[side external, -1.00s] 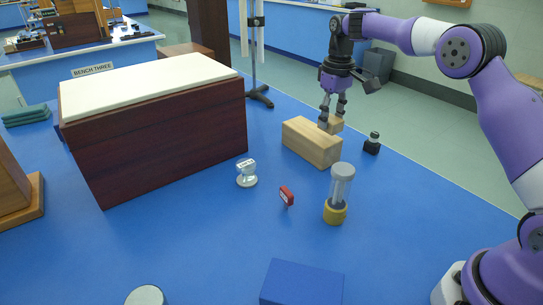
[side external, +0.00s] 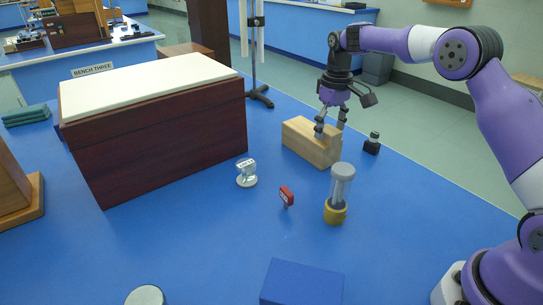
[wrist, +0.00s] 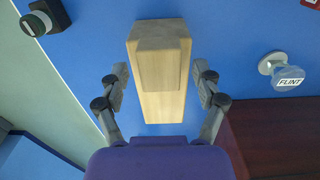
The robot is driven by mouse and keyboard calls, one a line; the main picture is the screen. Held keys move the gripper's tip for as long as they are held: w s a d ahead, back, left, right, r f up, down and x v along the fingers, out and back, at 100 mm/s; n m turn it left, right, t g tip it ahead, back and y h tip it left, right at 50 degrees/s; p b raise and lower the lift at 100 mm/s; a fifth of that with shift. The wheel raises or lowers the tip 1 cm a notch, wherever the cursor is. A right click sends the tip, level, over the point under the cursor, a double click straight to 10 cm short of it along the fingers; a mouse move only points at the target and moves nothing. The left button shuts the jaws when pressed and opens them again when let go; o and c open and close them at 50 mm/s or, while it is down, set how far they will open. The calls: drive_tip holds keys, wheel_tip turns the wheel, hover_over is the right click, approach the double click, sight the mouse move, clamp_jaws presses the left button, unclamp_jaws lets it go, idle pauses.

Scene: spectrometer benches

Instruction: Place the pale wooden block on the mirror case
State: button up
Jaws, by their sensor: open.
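The mirror case, a long wooden box, lies on the blue bench (side external: 305,140) and also shows in the wrist view (wrist: 162,108). The pale wooden block (wrist: 160,68) appears to rest on its top, with nearly the same wood colour, so its edges are faint. In the side view the block (side external: 330,131) is near the right end of the case and partly hidden by fingers. My gripper (side external: 330,125) is open over the case. In the wrist view its fingers (wrist: 160,72) stand apart on both sides of the block, with visible gaps.
A glass cylinder with yellow base (side external: 339,195) stands in front of the case. A small black-based item (side external: 372,144) is to its right. A red tag (side external: 287,196), a FLINT-labelled piece (side external: 247,175) and a dark cabinet (side external: 165,140) are to the left. A blue box (side external: 302,284) is at the front.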

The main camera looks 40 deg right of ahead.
sight(330, 130)
wheel_tip(330, 130, up, 8)
drive_tip(key=shift+f, duration=0.1)
drive_tip(key=s+a+r+t, duration=0.3)
drive_tip(key=s+a+r, duration=0.35)
drive_tip(key=s, duration=0.25)
drive_tip(key=s+a+f+t, duration=0.1)
drive_tip(key=s+f, duration=0.1)
drive_tip(key=s, duration=0.4)
drive_tip(key=s+a+f+t, duration=0.1)
drive_tip(key=s+f, duration=0.2)
drive_tip(key=s, duration=0.4)
drive_tip(key=shift+a+t, duration=0.25)
drive_tip(key=shift+t, duration=0.05)
